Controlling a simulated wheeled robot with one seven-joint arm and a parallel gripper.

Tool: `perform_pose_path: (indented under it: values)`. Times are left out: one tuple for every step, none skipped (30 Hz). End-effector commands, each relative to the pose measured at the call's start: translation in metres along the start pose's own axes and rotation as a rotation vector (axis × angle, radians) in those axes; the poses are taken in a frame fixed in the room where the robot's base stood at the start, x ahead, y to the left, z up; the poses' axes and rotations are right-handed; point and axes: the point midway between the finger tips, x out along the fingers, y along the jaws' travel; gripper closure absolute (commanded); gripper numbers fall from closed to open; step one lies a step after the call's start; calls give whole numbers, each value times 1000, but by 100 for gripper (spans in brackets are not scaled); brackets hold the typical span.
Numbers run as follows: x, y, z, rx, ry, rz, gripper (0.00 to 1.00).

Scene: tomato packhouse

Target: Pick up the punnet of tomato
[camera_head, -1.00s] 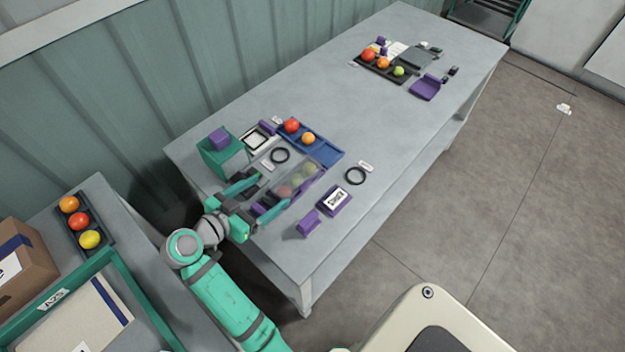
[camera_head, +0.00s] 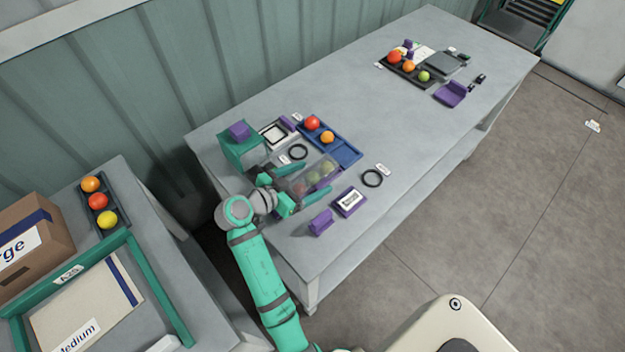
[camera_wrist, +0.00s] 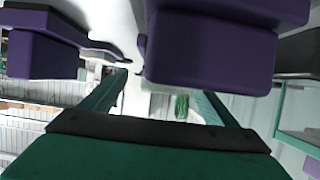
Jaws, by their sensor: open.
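The punnet of tomato (camera_head: 322,170) is a clear box with a few dim red and green tomatoes inside. It lies near the left end of the long grey table, on or against something purple. My gripper (camera_head: 308,186) is open, its teal fingers reaching to either side of the punnet's near end. Whether they touch it I cannot tell. In the wrist view both fingers stand apart, with a large purple block (camera_wrist: 210,60) above and between them. The punnet cannot be made out clearly there.
A blue tray (camera_head: 346,152) with two tomatoes lies just behind. A green bin (camera_head: 240,152) with a purple block stands to the left. The table's middle is clear.

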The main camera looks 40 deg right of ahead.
Motion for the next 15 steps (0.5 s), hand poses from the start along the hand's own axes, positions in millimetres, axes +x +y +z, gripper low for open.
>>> perform_pose_path:
  values:
    - [5, 0, 0, 0, 0, 0, 19]
    - [7, 0, 0, 0, 0, 0, 19]
    - [9, 0, 0, 0, 0, 0, 19]
    - [10, 0, 0, 0, 0, 0, 19]
    - [11, 0, 0, 0, 0, 0, 19]
    - [11, 0, 0, 0, 0, 0, 19]
    - [11, 0, 0, 0, 0, 0, 19]
    - [11, 0, 0, 0, 0, 0, 19]
    - [11, 0, 0, 0, 0, 0, 19]
    - [11, 0, 0, 0, 0, 0, 19]
    - [11, 0, 0, 0, 1, 0, 19]
    - [11, 0, 0, 0, 0, 0, 28]
    - [11, 0, 0, 0, 0, 0, 35]
    - [11, 0, 0, 0, 1, 0, 43]
    - [11, 0, 0, 0, 0, 0, 52]
